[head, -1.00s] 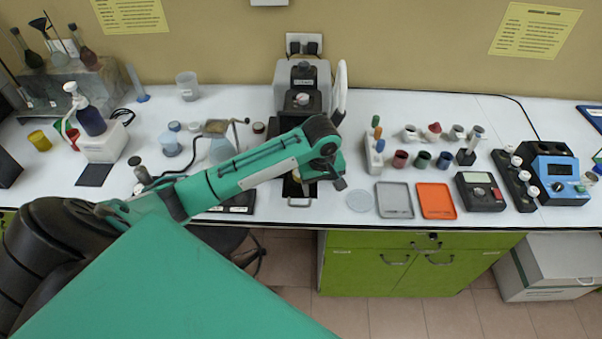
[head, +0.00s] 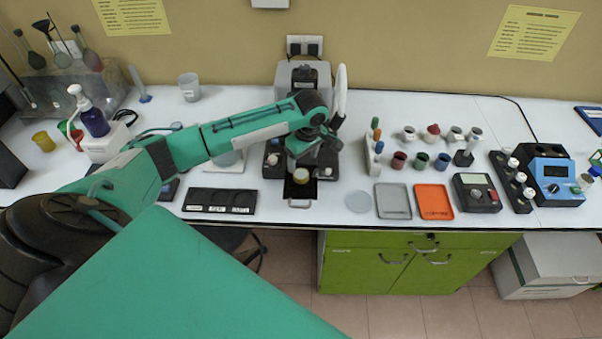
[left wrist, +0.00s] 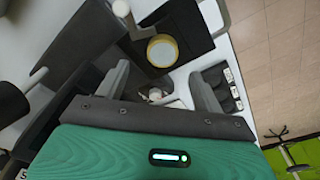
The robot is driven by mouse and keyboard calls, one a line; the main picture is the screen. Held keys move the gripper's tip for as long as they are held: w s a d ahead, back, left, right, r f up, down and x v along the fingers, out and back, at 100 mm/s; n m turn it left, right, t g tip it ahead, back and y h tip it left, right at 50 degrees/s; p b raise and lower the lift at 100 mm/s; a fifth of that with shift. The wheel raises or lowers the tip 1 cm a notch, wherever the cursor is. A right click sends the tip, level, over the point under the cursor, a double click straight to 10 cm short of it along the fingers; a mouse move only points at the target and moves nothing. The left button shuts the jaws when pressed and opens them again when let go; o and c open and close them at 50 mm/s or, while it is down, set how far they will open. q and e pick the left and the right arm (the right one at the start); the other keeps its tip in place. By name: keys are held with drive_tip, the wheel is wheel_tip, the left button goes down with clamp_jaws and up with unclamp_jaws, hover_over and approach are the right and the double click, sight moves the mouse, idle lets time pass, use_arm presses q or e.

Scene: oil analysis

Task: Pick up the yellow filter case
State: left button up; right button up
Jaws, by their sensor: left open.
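The yellow filter case (head: 301,176) is a small round piece with a yellow rim and a pale top. It sits on the black tray (head: 298,190) at the front of the grey-black instrument. In the left wrist view the case (left wrist: 162,50) lies just beyond the fingers, roughly centred between them, on a dark surface. My left gripper (head: 307,161) is above and behind the case in the head view. In the left wrist view its two fingers (left wrist: 160,84) stand apart, with nothing held between them. My right gripper is not in view.
The instrument (head: 296,77) stands close behind my left gripper. A black labelled tray (head: 219,201) lies to the left. A clear disc (head: 359,202), a grey tray (head: 392,201) and an orange tray (head: 434,202) lie to the right. A yellow cup (head: 43,142) stands far left.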

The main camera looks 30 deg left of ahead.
sight(301, 173)
use_arm(q)
drive_tip(key=shift+f, duration=0.4)
drive_tip(key=f+p, duration=0.1)
drive_tip(key=f, duration=0.1)
drive_tip(key=f+p, duration=0.2)
drive_tip(key=shift+s+a, duration=0.15)
drive_tip(key=shift+a, duration=0.05)
drive_tip(key=shift+f, duration=0.5)
drive_tip(key=c, duration=1.1)
